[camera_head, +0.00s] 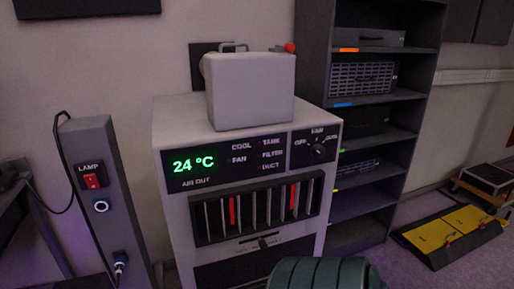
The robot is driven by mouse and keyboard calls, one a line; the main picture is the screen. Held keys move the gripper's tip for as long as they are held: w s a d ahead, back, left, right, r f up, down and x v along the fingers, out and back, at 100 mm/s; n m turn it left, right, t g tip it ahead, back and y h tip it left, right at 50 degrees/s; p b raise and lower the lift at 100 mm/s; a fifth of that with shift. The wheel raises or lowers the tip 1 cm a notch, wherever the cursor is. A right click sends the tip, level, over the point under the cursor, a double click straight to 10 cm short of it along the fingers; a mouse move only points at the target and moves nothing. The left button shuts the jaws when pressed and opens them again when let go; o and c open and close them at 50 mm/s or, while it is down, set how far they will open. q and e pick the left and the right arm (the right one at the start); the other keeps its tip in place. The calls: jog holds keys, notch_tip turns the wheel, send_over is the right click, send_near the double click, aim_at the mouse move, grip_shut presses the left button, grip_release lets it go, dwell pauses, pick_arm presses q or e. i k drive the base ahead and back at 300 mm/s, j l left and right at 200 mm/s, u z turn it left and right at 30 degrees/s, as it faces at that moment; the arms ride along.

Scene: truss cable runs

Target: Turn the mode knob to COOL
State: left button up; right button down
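The mode knob (318,152) is a small dark round knob on the black panel at the upper right of the white air unit's front (178,122). Small white labels stand around it: one at its left, one above, one at its right. They are too small to read surely, and I cannot tell which one the knob points at. Left of it, a black display (194,163) reads 24 °C in green, with AIR OUT below and COOL, FAN, TANK, FILTER and DUCT beside it. Neither gripper is in view, and nothing touches the knob.
A white box (250,92) sits on the unit, with a red ball (290,47) behind it. A dark green ribbed object (322,273) rises at the bottom edge. A grey lamp post (95,190) stands left; a dark shelf (365,120) stands close behind right. Space before the knob is clear.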

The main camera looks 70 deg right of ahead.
aim_at(319, 152)
jog(key=z, duration=2.6)
